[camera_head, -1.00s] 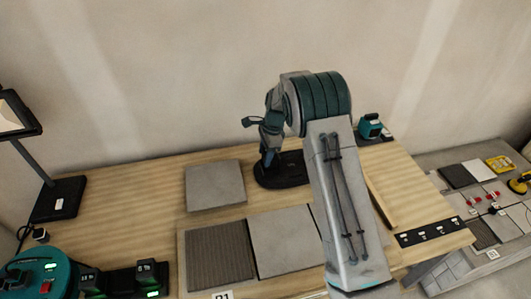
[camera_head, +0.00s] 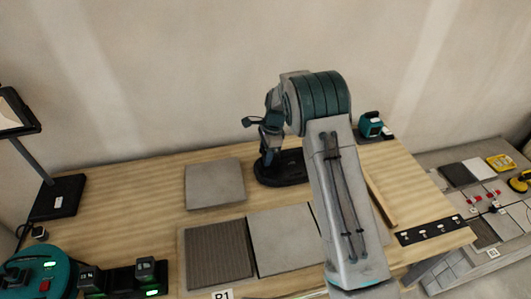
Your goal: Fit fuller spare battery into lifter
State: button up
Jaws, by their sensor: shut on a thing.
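My gripper (camera_head: 268,156) points down at the back middle of the wooden bench, above or beside a black oval base (camera_head: 284,169). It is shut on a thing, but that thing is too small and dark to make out. A teal round device with a red button (camera_head: 38,272), perhaps the lifter, is at the lower left, cut by the picture edge. Right of it is a black dock (camera_head: 122,281) with blocky dark batteries: one (camera_head: 145,270) beside a bright green light, another (camera_head: 88,278) to its left. Their charge labels are too small to read.
Grey tiles lie at the bench middle (camera_head: 281,239) and behind (camera_head: 214,183); a ribbed panel (camera_head: 219,254) sits at front. A teal tool (camera_head: 370,125) and black strip (camera_head: 430,230) are right. A side table (camera_head: 462,174) holds samples.

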jog(key=shift+f+b, duration=0.6)
jog(key=shift+f, duration=0.4)
dwell(0.7)
jog(key=o, duration=1.1)
jog(key=shift+r, duration=0.1)
